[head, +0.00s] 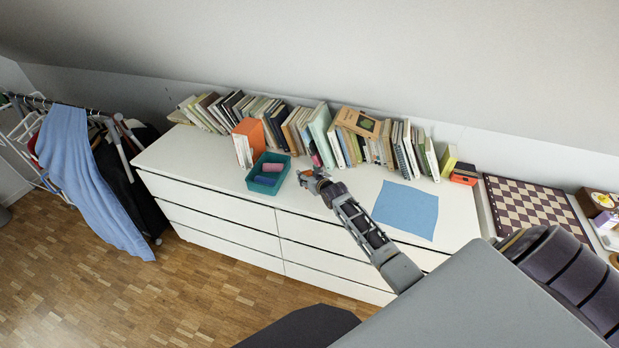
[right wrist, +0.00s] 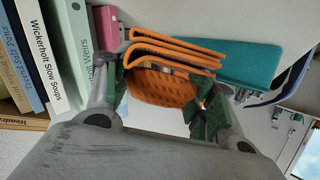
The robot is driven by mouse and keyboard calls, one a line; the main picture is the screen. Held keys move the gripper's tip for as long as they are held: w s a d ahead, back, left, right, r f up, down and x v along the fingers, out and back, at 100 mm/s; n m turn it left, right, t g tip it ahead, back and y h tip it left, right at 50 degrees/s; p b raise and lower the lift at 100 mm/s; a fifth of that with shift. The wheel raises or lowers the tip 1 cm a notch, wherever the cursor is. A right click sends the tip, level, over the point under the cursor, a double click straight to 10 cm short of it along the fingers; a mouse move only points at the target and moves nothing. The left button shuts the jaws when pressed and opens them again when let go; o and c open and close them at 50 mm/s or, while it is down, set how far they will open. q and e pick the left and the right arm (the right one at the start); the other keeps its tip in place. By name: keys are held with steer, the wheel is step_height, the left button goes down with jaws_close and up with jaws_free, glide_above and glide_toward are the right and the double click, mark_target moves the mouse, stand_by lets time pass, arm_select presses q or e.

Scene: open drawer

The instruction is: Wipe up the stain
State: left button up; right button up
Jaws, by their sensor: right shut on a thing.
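My right gripper (head: 316,181) is above the white dresser top, just right of the teal tray (head: 252,184). In the right wrist view its green-padded fingers (right wrist: 165,95) are shut on an orange folded cloth (right wrist: 170,50), with a dimpled orange face below the folds. Only a small orange bit of it shows in the head view. The tray holds a pink roll and a dark blue roll; its teal side also shows in the right wrist view (right wrist: 262,62). I cannot make out a stain in either view. My left gripper is not in view.
A row of books (head: 290,128) lines the back of the dresser (head: 190,155). A flat blue sheet (head: 407,209) lies to the right. A chessboard (head: 535,210) is farther right. The dresser's left top is clear.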

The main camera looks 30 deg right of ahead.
steer(key=shift+r+p, duration=0.95)
steer(key=shift+r, duration=0.65)
